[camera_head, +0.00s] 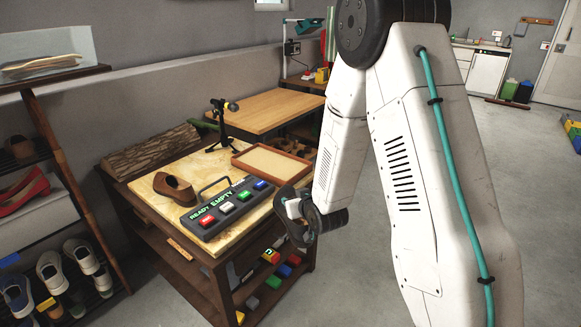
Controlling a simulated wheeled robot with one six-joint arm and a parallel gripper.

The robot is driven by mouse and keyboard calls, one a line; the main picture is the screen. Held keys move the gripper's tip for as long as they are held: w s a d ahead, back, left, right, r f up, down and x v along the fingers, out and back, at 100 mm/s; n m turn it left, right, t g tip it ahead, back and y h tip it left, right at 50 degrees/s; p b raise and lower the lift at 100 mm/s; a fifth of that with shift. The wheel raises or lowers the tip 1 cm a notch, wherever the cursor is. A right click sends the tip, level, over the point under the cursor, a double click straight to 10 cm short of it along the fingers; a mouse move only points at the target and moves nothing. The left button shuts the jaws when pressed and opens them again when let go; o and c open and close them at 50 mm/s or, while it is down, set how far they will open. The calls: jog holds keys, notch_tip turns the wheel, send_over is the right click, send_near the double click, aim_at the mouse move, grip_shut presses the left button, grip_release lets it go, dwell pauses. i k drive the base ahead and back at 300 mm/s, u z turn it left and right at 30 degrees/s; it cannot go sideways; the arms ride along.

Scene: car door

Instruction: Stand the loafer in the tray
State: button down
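The brown loafer (175,188) sits on the light wooden top of the workbench, left of the button panel. The tray (270,161) is a shallow wooden frame with a pale flat inside. It lies on the same bench, to the right of and farther back than the loafer, and looks empty. My gripper (292,222) hangs by the bench's right front corner, to the right of the button panel and apart from the loafer and the tray. Its fingers are small and partly hidden, so I cannot tell whether it is open.
A button panel (228,208) with a handle and coloured buttons stands between loafer and gripper. A small tripod (223,124) stands behind the loafer. A log (155,149) lies along the bench's back left. A shoe rack (62,225) is at left.

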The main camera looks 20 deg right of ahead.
aim_at(271, 165)
jog(key=z, duration=0.25)
jog(key=i, duration=1.35)
